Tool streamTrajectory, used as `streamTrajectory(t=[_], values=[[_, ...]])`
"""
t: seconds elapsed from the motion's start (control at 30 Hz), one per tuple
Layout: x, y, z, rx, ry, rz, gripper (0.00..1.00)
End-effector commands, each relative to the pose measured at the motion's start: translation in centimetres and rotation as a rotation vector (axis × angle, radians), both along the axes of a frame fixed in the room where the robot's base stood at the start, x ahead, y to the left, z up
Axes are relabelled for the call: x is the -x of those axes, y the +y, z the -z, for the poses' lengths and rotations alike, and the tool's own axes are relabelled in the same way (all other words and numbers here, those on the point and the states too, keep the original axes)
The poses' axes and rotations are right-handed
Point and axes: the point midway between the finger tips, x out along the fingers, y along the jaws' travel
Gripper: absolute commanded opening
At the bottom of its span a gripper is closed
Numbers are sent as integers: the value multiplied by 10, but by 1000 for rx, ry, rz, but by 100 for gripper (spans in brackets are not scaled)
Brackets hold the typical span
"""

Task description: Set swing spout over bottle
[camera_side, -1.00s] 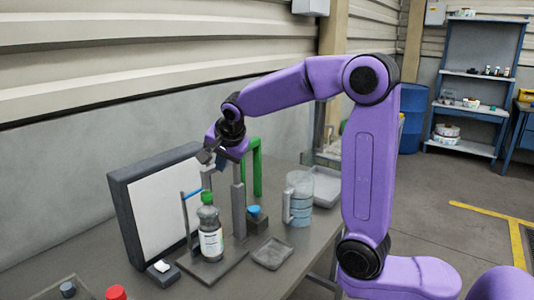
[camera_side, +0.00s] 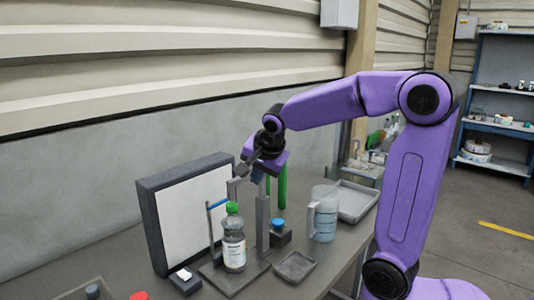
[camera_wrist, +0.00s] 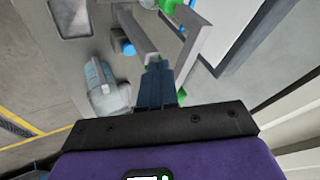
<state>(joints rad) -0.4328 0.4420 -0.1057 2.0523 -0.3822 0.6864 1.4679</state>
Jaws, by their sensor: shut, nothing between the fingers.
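The bottle (camera_side: 233,250), clear with a white label and green cap, stands upright on a dark base plate. The swing spout (camera_side: 235,187) is a grey arm near the top of a grey post (camera_side: 262,222). In the side view its down-turned end appears above the green cap, with a gap. The wrist view shows the spout arm (camera_wrist: 198,48) too, its end close to the green cap (camera_wrist: 168,5); exact alignment is unclear. My gripper (camera_side: 258,174) is shut and empty, near the post top. Its fingers (camera_wrist: 156,85) partly hide the post and arm junction in the wrist view.
A blue-tipped rod (camera_side: 217,204) stands beside the bottle, before a white framed panel (camera_side: 197,212). A blue-topped block (camera_side: 278,233), a jug (camera_side: 323,215) and a shallow grey tray (camera_side: 295,267) lie to the right.

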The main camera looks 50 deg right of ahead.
Motion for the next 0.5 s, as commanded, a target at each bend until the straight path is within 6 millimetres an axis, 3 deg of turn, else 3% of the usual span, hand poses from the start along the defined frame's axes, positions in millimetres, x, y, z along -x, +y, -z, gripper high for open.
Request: streamTrajectory(t=[0.3,0.5], values=[[30,23,-53,-1,-5,-3,0],[42,32,-75,0,-2,-2,0]])
